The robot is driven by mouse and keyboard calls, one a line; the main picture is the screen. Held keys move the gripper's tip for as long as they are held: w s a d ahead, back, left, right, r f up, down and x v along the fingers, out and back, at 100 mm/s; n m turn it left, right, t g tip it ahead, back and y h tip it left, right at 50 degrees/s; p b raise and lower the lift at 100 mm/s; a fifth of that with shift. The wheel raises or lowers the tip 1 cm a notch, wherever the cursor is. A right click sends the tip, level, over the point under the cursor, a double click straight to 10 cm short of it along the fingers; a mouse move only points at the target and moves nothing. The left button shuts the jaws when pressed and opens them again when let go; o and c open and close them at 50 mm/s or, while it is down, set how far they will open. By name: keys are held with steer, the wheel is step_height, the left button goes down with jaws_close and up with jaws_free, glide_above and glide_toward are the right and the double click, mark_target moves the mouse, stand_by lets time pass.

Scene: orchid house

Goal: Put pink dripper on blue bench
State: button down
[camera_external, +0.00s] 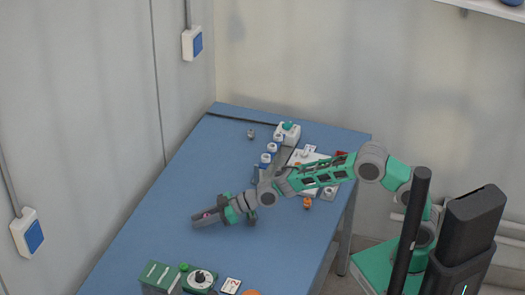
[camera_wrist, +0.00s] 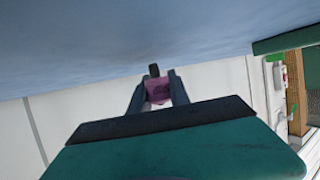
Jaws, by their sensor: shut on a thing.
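The pink dripper (camera_wrist: 158,90) is held between the two fingers of my gripper (camera_wrist: 158,98) in the wrist view. In the external view my gripper (camera_external: 206,217) reaches out low over the blue bench (camera_external: 150,232), and a small bit of pink shows between its fingers. Whether the dripper touches the bench top I cannot tell.
A green box with a dial (camera_external: 200,279) and a white card (camera_external: 230,286) sit at the bench's near end. White and blue items (camera_external: 268,155) and a white board (camera_external: 306,158) stand toward the back. An orange piece (camera_external: 307,203) lies near the right edge. The bench's left middle is clear.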

mark_target(192, 212)
steer(key=shift+f, duration=0.5)
steer(key=shift+d+f+b, duration=0.1)
steer(key=shift+f+b, duration=0.2)
steer(key=shift+b, duration=0.1)
steer(key=shift+f, duration=0.1)
steer(key=shift+s+d+f+b, duration=0.15)
steer(key=shift+f+b, duration=0.2)
steer(key=shift+b, duration=0.05)
steer(key=c, duration=1.2)
jaws_free()
steer(key=shift+f, duration=0.3)
steer(key=shift+r+p, duration=0.6)
steer(key=shift+p, duration=0.15)
steer(key=v, duration=0.8)
steer(key=r+v, duration=0.1)
steer(key=v, duration=0.3)
